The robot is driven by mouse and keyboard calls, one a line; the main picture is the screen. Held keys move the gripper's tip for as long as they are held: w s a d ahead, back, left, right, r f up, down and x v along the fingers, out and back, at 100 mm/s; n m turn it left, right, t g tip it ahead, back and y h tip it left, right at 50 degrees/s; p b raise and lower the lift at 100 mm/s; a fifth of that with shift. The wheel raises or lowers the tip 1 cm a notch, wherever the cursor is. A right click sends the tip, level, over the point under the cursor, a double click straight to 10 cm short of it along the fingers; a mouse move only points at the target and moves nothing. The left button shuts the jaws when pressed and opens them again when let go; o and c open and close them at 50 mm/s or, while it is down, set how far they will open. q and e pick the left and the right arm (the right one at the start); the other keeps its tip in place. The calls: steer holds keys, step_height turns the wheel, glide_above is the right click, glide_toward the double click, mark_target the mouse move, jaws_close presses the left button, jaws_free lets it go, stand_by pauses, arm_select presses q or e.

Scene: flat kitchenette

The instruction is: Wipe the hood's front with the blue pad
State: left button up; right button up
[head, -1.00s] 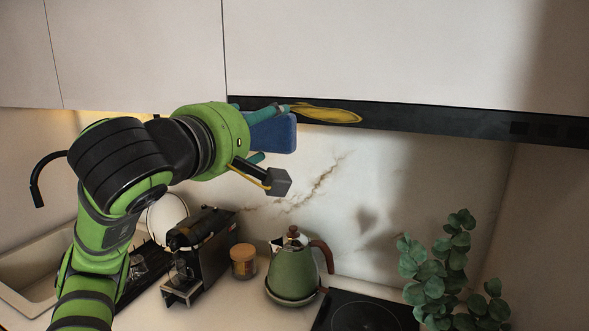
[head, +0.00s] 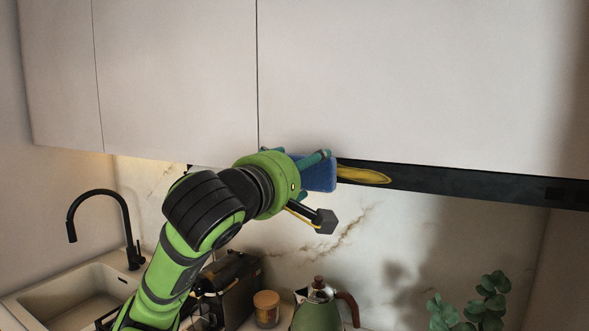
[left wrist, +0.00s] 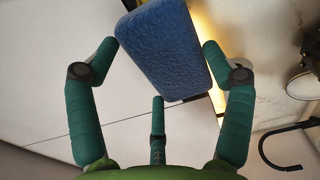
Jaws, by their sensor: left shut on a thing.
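The blue pad (head: 321,173) is held in my left gripper (head: 318,165), whose green fingers are closed about it. In the left wrist view the pad (left wrist: 160,50) sits between the fingertips (left wrist: 160,48). The hood's front is a thin black strip (head: 460,187) under the white cabinets. A yellow smear (head: 363,175) is on its left part, just right of the pad. The pad overlaps the strip in the head view; I cannot tell whether it touches. My right gripper is out of view.
White cabinets (head: 420,80) stand above the hood strip. Below are a green kettle (head: 318,312), a jar (head: 267,307), a dark coffee machine (head: 232,283), a plant (head: 475,308) and a black tap (head: 122,215) over the sink.

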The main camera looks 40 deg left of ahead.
arm_select(q)
steer(key=shift+x, duration=0.95)
stand_by(0.6)
